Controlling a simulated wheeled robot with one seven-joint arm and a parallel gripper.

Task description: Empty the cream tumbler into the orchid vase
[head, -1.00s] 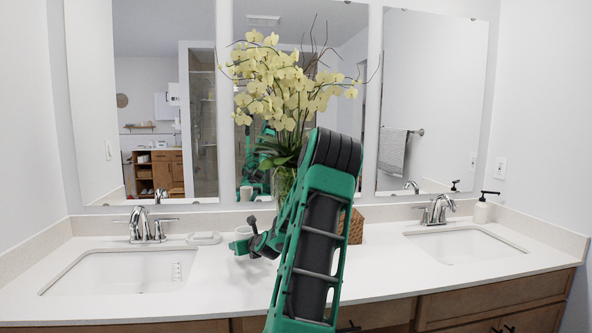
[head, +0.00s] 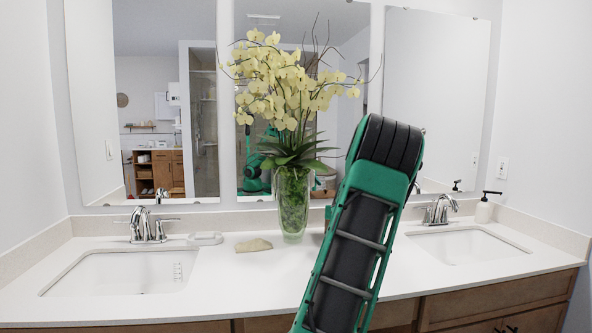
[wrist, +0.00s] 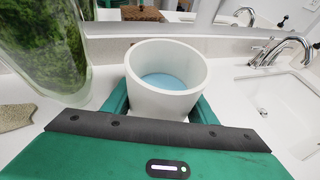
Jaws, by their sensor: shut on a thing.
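The cream tumbler (wrist: 165,102) is between the fingers of my gripper (wrist: 160,108) in the wrist view. It stands about upright, with pale blue contents (wrist: 166,82) inside. The orchid vase (head: 293,208) is clear glass with green filling and tall pale yellow orchids (head: 285,85), and stands on the counter near the middle mirror. In the wrist view the vase (wrist: 50,45) is to the left of the tumbler, apart from it. In the head view my arm hides the gripper and the tumbler.
A beige stone-like piece (head: 254,245) lies left of the vase on the white counter (head: 225,275). A white dish (head: 205,239) is near the left faucet (head: 147,226). A woven brown box (wrist: 143,14) is behind the tumbler. The right sink (wrist: 285,95) is to the right.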

